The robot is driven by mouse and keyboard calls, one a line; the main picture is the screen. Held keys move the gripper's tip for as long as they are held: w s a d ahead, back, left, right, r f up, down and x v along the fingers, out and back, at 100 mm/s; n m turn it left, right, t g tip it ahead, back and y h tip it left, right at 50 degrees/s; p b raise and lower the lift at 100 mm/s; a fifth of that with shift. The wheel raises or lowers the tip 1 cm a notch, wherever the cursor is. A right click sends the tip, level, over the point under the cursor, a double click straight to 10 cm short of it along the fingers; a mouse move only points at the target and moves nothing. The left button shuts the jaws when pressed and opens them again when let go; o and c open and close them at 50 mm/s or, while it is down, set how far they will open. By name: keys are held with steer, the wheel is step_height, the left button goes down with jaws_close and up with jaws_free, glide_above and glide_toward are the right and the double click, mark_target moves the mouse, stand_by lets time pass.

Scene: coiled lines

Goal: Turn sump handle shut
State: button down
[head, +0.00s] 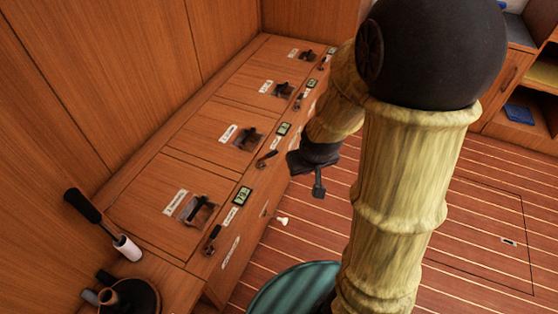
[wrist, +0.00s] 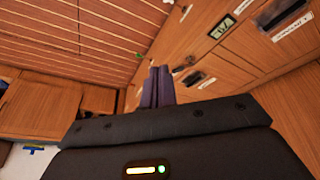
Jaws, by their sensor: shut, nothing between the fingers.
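Several dark handles stick out along the front edge of a wooden bench, the nearest handle (head: 212,236) at the lower left, then a second handle (head: 266,158), a third handle (head: 299,100) and a far handle (head: 322,64). Their labels are too small to read, so I cannot tell which is the sump handle. My gripper (head: 319,188) is shut and empty, pointing down over the floor to the right of the second handle and apart from it. In the wrist view its two fingers (wrist: 158,86) are together, with the bench front beyond to the right.
Small green displays, the nearest display (head: 243,196), sit beside the handles. The bench lids have dark recessed latches (head: 197,210). A black-gripped lever (head: 100,222) stands at the left. The striped floor (head: 490,215) is open at right.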

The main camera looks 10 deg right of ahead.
steer(key=w+d+f+n+t+p, duration=0.1)
steer(key=w+d+f+t, duration=0.15)
steer(key=w, duration=0.25)
steer(key=w+d+f+n+t, duration=0.1)
steer(key=w+f, duration=0.3)
steer(key=w, duration=0.2)
steer(key=n+t+y+p, duration=0.2)
steer(key=n+t+y, duration=0.1)
steer(key=t+y, duration=0.25)
glide_toward(274, 155)
steer(key=s+d, duration=0.1)
steer(key=d, duration=0.3)
steer(key=s+f+m+t+y, duration=0.1)
steer(key=s+f+t+y, duration=0.1)
steer(key=s, duration=0.3)
steer(key=shift+s+f+t+p, duration=0.4)
steer(key=shift+f+t, duration=0.1)
steer(key=shift+f, duration=0.15)
steer(key=shift+a+y, duration=0.1)
steer(key=shift+y, duration=0.15)
steer(key=b+x, duration=0.4)
steer(key=x, duration=1)
steer(key=shift+w, duration=0.1)
steer(key=shift+d+f, duration=0.1)
steer(key=shift+d, duration=0.1)
